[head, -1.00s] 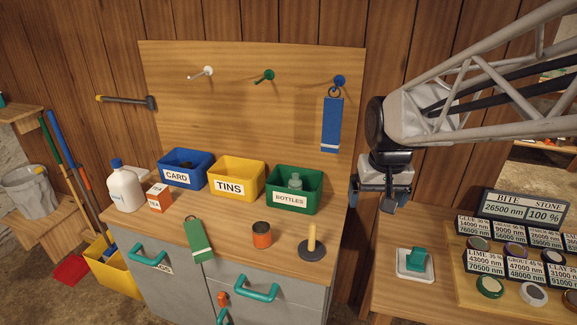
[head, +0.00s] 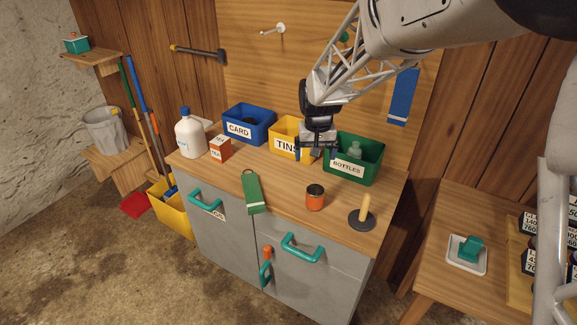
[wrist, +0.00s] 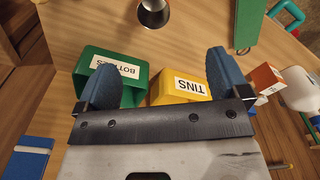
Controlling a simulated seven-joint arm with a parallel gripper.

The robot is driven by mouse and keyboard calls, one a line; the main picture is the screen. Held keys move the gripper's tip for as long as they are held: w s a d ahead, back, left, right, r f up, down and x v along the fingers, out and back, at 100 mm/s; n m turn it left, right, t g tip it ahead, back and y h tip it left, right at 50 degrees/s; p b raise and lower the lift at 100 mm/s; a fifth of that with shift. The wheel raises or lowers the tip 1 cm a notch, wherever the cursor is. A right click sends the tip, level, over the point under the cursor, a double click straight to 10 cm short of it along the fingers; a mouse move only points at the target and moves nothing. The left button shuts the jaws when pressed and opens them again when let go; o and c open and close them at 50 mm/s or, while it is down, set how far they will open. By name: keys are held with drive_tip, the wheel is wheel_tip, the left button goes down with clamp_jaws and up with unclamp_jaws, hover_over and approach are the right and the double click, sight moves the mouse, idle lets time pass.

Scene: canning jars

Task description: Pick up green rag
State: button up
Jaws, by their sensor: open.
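The green rag (head: 254,193) lies near the front edge of the wooden counter, its lower end hanging over the edge and a ring at its upper end. Part of it shows at the top right of the wrist view (wrist: 249,20). My gripper (head: 317,157) is open and empty, above the counter in front of the yellow TINS bin, to the right of and farther back than the rag. Its two blue fingers (wrist: 161,60) stand wide apart in the wrist view.
Blue CARD (head: 248,125), yellow TINS (head: 284,143) and green BOTTLES (head: 352,168) bins line the counter's back. A white jug (head: 190,137) and tea box (head: 220,149) stand left of the rag. An orange tin (head: 315,198) and a dark-based peg (head: 362,215) stand right.

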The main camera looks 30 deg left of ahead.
drive_tip(key=n, duration=0.2)
hover_over(253, 191)
wheel_tip(253, 191, down, 13)
drive_tip(key=shift+a+f, duration=0.15)
drive_tip(key=shift+f, duration=0.05)
drive_tip(key=shift+f, duration=1.25)
drive_tip(key=shift+f, duration=0.1)
drive_tip(key=shift+f, duration=2.55)
drive_tip(key=shift+c, duration=0.2)
drive_tip(key=c, duration=1)
drive_tip(key=shift+c, duration=0.2)
